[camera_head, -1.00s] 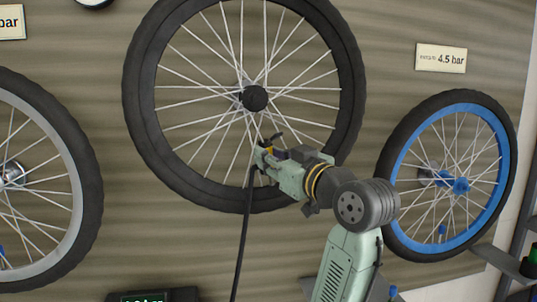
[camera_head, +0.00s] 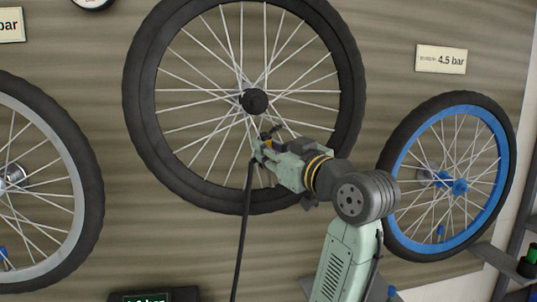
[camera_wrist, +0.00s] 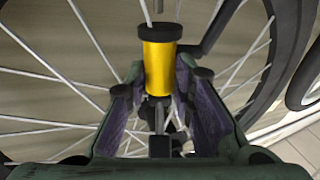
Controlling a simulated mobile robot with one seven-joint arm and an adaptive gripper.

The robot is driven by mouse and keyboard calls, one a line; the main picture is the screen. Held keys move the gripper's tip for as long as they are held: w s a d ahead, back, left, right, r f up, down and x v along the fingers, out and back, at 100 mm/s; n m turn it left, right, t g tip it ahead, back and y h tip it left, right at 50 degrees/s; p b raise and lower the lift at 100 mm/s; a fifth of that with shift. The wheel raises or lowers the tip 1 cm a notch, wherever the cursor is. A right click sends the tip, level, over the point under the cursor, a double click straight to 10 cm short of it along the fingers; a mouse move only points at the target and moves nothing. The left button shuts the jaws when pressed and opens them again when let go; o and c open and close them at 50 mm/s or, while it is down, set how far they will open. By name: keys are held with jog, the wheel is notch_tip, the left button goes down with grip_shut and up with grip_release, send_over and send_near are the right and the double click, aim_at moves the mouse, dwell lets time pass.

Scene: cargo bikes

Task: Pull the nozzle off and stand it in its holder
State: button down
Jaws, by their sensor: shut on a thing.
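The nozzle (camera_wrist: 159,68) shows in the wrist view as a yellow cylinder with black ends, between the two fingers of my gripper (camera_wrist: 161,95). My gripper is shut on it. In the head view my gripper (camera_head: 262,149) is in front of the lower part of the middle wheel (camera_head: 143,95), below its hub. A black hose (camera_head: 244,225) hangs down from the gripper tip. I cannot tell whether the nozzle still touches a valve. I cannot make out the holder.
A grey-rimmed wheel (camera_head: 85,170) is at left and a blue-rimmed wheel (camera_head: 400,140) at right on the wall. A sign reading 4.5 bar (camera_head: 441,59) hangs above the right wheel. A display with green digits (camera_head: 152,296) is at the bottom edge.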

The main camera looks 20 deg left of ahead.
jog(key=r+v, duration=0.1)
jog(key=v, duration=1.1)
jog(key=shift+b, duration=0.45)
jog(key=shift+f, duration=0.15)
